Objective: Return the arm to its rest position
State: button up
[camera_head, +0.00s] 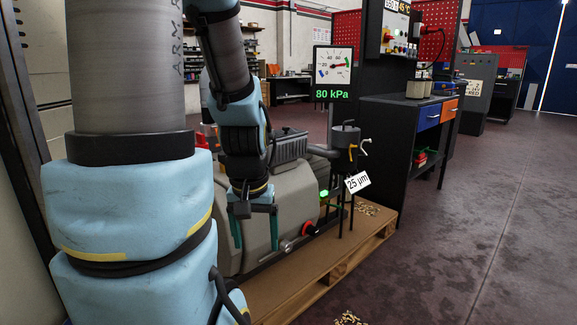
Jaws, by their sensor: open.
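My arm, in light blue and grey segments, rises at the left of the head view and bends over to the middle. My gripper (256,232) points down with its two teal fingers apart and nothing between them. It appears in front of the grey housing of a pump machine (290,190), left of a red knob (308,228). I cannot tell the exact gap between the gripper and the housing.
The machine stands on a wooden pallet (345,258). A gauge display (332,73) reads 80 kPa, and a tag (357,182) reads 25 µm. A dark bench (405,125) with blue and orange drawers stands behind. Small chips (350,318) lie on the floor, which is open at the right.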

notch_tip(320, 180, up, 29)
jog(key=p, duration=2.6)
jog(key=shift+f, duration=0.15)
